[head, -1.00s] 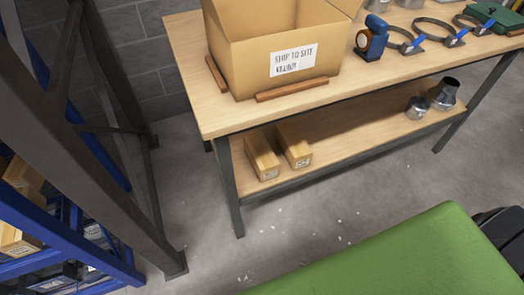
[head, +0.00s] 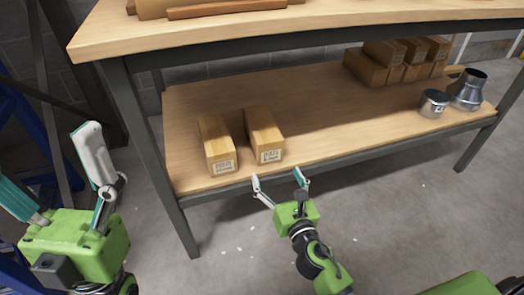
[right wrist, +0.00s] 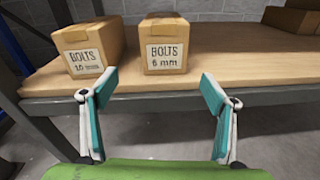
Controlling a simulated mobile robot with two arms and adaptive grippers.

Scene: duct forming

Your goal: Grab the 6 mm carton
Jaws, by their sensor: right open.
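The 6 mm carton (head: 264,134) is a tan box on the lower shelf of the workbench. Its front label reads "BOLTS 6 mm" in the right wrist view (right wrist: 165,32). A similar carton labelled "BOLTS 10 mm" (head: 217,143) stands just left of it and also shows in the right wrist view (right wrist: 88,40). My right gripper (head: 278,178) is open and empty in front of the shelf edge, apart from the 6 mm carton and facing it. Its spread fingers (right wrist: 158,88) frame the space below the carton. My left gripper (head: 48,160) is open and empty, left of the bench leg.
The lower shelf (head: 320,118) has bare wood between the two cartons and several stacked boxes (head: 368,68) at the back right. Metal duct fittings (head: 467,90) stand at its right end. The bench top (head: 330,22) overhangs the shelf. A bench leg (head: 150,160) stands left of the cartons.

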